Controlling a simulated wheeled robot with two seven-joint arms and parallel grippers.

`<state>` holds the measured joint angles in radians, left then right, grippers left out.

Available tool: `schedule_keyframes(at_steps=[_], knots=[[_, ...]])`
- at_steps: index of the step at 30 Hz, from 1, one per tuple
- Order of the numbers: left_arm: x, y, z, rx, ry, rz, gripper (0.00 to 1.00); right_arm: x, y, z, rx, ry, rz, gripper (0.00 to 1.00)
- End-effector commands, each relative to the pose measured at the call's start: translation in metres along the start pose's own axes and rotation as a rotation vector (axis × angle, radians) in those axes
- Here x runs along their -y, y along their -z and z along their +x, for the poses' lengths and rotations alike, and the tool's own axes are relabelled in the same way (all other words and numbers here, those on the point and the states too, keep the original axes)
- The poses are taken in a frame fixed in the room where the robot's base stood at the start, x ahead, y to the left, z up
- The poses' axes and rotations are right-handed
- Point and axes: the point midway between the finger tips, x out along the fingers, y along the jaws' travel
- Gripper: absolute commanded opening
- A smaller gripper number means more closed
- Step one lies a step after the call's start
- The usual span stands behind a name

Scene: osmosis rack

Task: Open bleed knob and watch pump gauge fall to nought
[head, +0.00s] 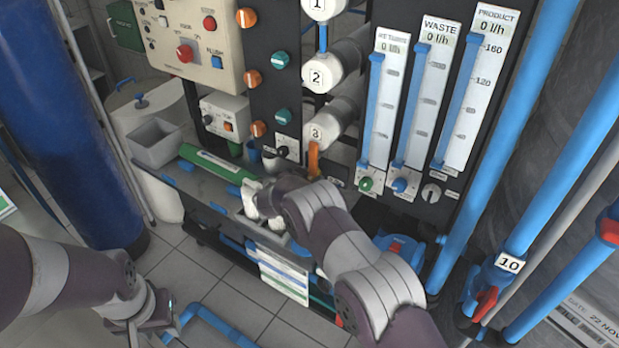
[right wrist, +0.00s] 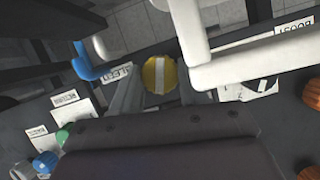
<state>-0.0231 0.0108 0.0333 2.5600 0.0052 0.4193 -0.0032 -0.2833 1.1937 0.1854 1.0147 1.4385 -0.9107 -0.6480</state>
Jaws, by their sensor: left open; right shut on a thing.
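The bleed knob (right wrist: 159,75) is a round yellow knob with a white stripe. It shows in the right wrist view, beside a label (right wrist: 117,76) that seems to read BLEED. My right gripper (right wrist: 160,85) is shut on this knob, with a finger on either side. In the head view my right arm reaches to the rack and hides the knob. My left gripper (head: 162,314) is open and empty at lower left, over the floor and away from the rack. I cannot make out a pump gauge in either view.
Three flow-meter columns (head: 383,100) read 0 l/h. White pipes (right wrist: 235,68) run close beside my right gripper. Blue pipes (head: 560,190) stand at right.

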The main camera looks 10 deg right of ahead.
Motion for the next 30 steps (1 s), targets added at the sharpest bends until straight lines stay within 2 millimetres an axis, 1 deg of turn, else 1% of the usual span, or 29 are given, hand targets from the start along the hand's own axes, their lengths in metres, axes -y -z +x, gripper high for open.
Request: schedule_keyframes(at_steps=[15,16,17,18,26,28,30], knots=[[0.0,0.0,0.0,0.0,0.0,0.0,0.43,0.0,0.0,0.0,-0.001,-0.008,-0.019,0.13],[0.0,0.0,0.0,0.0,0.0,0.0,0.43,0.0,0.0,0.0,-0.001,-0.008,-0.019,0.54],[0.0,0.0,0.0,0.0,0.0,0.0,0.43,0.0,0.0,0.0,-0.001,-0.008,-0.019,0.63],[0.0,0.0,0.0,0.0,0.0,0.0,0.43,0.0,0.0,0.0,-0.001,-0.008,-0.019,0.69],[0.0,0.0,0.0,0.0,0.0,0.0,0.43,0.0,0.0,0.0,-0.001,-0.008,-0.019,0.69],[0.0,0.0,0.001,0.0,0.0,0.0,0.43,0.001,0.0,-0.004,0.0,-0.007,-0.02,0.69],[0.0,0.0,0.002,0.0,0.0,0.0,0.43,0.002,0.0,-0.011,0.0,-0.005,-0.02,0.69]])
